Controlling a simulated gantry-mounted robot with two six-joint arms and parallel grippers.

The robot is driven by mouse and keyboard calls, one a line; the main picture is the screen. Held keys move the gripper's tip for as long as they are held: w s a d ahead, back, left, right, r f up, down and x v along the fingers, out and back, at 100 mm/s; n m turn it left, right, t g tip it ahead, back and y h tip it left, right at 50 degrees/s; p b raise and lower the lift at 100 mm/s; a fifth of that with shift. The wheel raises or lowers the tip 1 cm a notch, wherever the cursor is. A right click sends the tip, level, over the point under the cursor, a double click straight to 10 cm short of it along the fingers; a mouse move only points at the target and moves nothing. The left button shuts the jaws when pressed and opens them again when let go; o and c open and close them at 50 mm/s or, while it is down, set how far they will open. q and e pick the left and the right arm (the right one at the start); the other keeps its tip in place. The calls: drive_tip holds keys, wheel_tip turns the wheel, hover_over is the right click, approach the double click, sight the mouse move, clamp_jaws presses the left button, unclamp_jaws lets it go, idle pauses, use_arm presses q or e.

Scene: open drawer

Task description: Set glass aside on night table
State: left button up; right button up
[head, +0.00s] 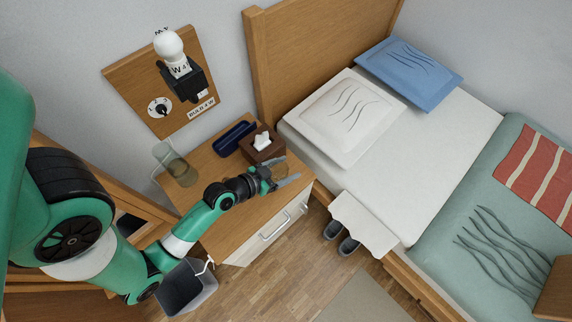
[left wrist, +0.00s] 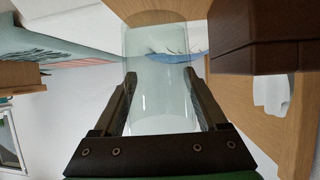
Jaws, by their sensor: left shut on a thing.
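My left gripper (head: 283,178) is at the right edge of the wooden night table (head: 207,163), near the tissue box. In the left wrist view, its two fingers (left wrist: 160,95) are shut on a clear cylindrical glass (left wrist: 157,75), one finger on each side. In the head view, the glass (head: 281,171) is small and hard to make out between the fingers. I cannot tell whether it touches the tabletop. My right gripper is not in view.
On the night table stand a clear carafe (head: 176,166) at the left, a dark blue tray (head: 234,138) at the back and a brown tissue box (head: 262,150). The bed (head: 400,165) adjoins at the right. Below are the drawer front (head: 262,238) and a grey bin (head: 188,289).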

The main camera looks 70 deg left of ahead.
sight(283, 173)
use_arm(q)
drive_tip(key=shift+a+f, duration=0.15)
drive_tip(key=shift+f, duration=0.05)
drive_tip(key=f+b, duration=0.3)
drive_tip(key=f, duration=0.1)
drive_tip(key=shift+w+a, duration=0.2)
drive_tip(key=shift+a, duration=0.15)
drive_tip(key=o, duration=1.5)
drive_tip(key=shift+c, duration=0.2)
